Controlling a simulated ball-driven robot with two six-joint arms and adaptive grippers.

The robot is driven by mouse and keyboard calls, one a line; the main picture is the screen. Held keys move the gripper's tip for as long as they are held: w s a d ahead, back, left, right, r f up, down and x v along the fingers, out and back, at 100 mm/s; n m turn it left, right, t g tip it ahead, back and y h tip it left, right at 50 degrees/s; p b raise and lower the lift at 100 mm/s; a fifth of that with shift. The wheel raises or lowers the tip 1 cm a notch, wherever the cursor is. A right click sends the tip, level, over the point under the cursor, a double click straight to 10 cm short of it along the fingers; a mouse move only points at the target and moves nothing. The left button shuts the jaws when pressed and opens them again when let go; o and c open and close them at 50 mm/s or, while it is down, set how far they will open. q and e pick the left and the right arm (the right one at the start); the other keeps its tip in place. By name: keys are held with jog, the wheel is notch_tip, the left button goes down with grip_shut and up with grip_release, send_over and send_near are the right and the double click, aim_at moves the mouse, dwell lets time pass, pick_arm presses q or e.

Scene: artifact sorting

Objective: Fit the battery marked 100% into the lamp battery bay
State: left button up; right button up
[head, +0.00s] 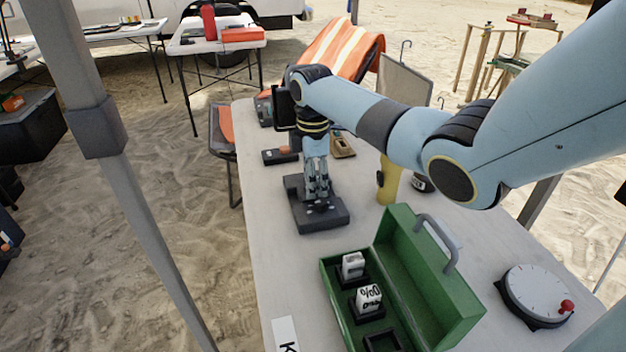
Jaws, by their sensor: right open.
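A green open box (332,300) holds two white batteries in black holders. The nearer battery (368,296) has dark markings with a % sign, but I cannot read its full number. The farther battery (353,264) has a mark too small to read. A third black holder (383,342) at the front looks empty. My right gripper (319,202) points down over a dark, stepped base (320,218) on the table, probably the lamp's bay. The gripper is open, and its fingers hide part of the base. I cannot tell whether a battery sits there. My left gripper is out of view.
The box's green lid (425,275) stands open with a grey handle. A white dial with a red knob (540,293) lies to its right. A yellow object (388,180) stands behind the box. Small dark items lie farther back. A grey pole (130,190) crosses the left.

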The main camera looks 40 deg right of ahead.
notch_tip(320, 180, up, 12)
jog(key=p, duration=0.1)
dwell(0.8)
